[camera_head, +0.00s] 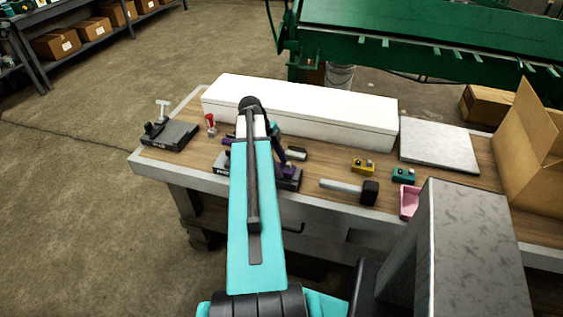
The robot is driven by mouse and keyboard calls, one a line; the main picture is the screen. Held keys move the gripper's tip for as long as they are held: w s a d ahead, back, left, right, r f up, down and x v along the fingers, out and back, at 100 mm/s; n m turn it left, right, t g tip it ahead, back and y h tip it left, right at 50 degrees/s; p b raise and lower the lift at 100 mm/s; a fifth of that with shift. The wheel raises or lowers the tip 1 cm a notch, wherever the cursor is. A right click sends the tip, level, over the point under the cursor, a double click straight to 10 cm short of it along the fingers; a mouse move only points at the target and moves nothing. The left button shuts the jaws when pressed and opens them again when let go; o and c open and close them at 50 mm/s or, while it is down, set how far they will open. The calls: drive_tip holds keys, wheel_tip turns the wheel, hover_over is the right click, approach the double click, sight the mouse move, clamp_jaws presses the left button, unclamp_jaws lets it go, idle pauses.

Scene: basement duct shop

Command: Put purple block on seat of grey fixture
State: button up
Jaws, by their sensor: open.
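A dark grey fixture (221,165) with white lettering sits near the front edge of the workbench, its middle hidden behind my turquoise arm. A purple piece (289,170) shows on or just above its right part; I cannot tell whether this is the purple block or part of the fixture. Another small purple piece (228,141) shows just left of my arm, mostly hidden. My gripper (281,160) is open and points down over the fixture's right part, close to the purple there. Its fingertips are too small and dark to make out, and contact cannot be told.
Another dark fixture (178,135) with a T-handle and a red item (211,123) stand left. A long white box (320,113) lies behind. To the right are yellow (362,166) and teal (404,175) blocks, a mallet (345,187), a pink tray (410,203) and a cardboard box (530,150).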

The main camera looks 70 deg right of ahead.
drive_tip(key=shift+s+a+f, duration=0.15)
drive_tip(key=shift+a+f, duration=0.3)
drive_tip(key=shift+f, duration=0.1)
drive_tip(key=shift+d+r+p, duration=0.1)
drive_tip(key=shift+r+p, duration=0.35)
drive_tip(key=shift+p, duration=0.15)
drive_tip(key=shift+w+d+r+b, duration=0.1)
drive_tip(key=shift+w+b, duration=0.1)
drive_tip(key=shift+b, duration=0.1)
drive_tip(key=b+v, duration=0.3)
drive_tip(key=v, duration=0.9)
drive_tip(key=shift+d, duration=0.2)
drive_tip(key=shift+s+r, duration=0.15)
